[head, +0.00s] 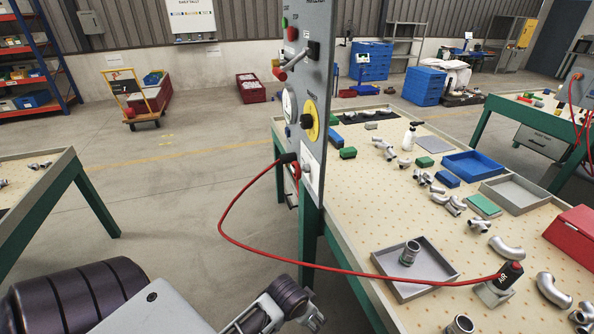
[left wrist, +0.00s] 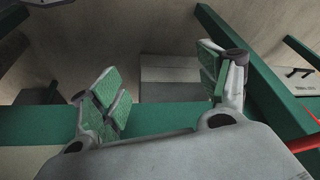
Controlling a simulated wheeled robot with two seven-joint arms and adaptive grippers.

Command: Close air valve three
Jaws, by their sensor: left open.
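I cannot tell which is air valve three; the labels are too small to read. My left arm comes in low at the left of the head view. In the left wrist view my left gripper (left wrist: 163,85) is open and empty, its green-padded fingers apart, above a green beam (left wrist: 48,122). My right gripper is not in view.
A red hose (head: 235,238) loops from the panel to an AIR-marked tool (head: 508,276) on the workbench. A grey tray (head: 388,264) and several metal pipe fittings lie there. Another table (head: 60,163) stands at left, with open floor between.

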